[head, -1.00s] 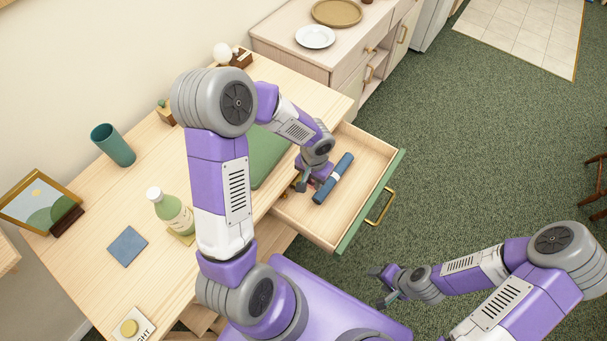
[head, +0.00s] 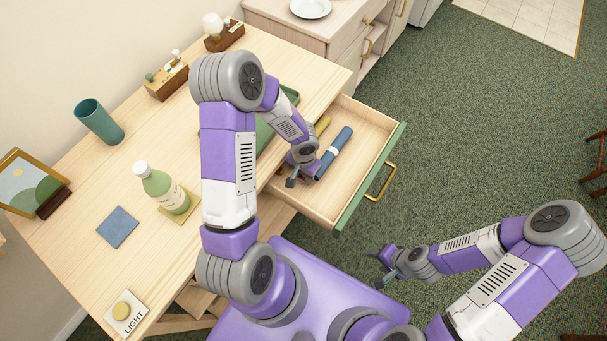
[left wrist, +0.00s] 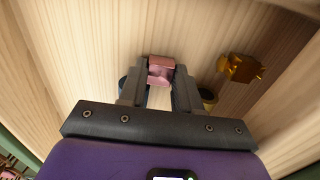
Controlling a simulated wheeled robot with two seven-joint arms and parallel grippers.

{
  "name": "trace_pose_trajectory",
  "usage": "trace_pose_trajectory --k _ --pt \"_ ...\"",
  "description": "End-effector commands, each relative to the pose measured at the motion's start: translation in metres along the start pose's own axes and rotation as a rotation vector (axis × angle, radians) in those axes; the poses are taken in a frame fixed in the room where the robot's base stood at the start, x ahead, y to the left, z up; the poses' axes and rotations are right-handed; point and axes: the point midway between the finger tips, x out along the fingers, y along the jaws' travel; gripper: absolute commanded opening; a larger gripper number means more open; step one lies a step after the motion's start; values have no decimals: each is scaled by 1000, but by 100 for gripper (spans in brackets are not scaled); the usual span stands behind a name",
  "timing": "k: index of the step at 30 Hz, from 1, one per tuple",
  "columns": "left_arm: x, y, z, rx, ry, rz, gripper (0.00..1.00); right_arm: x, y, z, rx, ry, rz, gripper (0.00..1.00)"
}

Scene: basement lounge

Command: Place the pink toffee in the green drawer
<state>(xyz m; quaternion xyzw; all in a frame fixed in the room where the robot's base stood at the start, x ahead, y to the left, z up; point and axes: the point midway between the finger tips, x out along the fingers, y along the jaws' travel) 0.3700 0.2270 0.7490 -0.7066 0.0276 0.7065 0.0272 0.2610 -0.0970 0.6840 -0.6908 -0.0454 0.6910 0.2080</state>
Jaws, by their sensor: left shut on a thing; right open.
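The pink toffee (left wrist: 160,70) is a small shiny pink block between the fingertips of my left gripper (left wrist: 159,84) in the left wrist view. My left gripper is shut on it. In the head view my left gripper (head: 292,181) is over the near left part of the open drawer (head: 345,205), and the toffee is hidden there. The drawer has a green front edge (head: 371,176), a brass handle and a pale wood inside. Whether the toffee touches the drawer floor, I cannot tell. My right gripper (head: 378,266) is open and empty, away from the drawer.
A blue roll (head: 334,152) with a white band and a yellow roll (head: 322,125) lie in the drawer. A shiny gold piece (left wrist: 240,68) shows beside my left gripper. A green bottle (head: 162,190), teal cup (head: 99,122) and blue square (head: 118,227) are on the desk.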

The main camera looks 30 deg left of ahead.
Motion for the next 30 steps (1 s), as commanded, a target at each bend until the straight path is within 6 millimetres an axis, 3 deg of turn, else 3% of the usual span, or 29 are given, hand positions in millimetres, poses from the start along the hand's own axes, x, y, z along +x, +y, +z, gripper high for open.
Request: trace_pose_trajectory --k 7,8,12,24,30 --pt "3 0 0 1 0 0 4 4 2 0 0 0 0 58" --pt "3 0 0 1 0 0 36 4 1 0 0 0 0 58" --pt "2 0 0 1 0 0 57 3 1 0 0 0 0 58" --pt "-3 0 0 0 -1 0 58 -3 -1 0 0 0 0 58" --pt "-43 -1 -1 -1 4 -2 58 -16 -6 1 0 0 0 58"
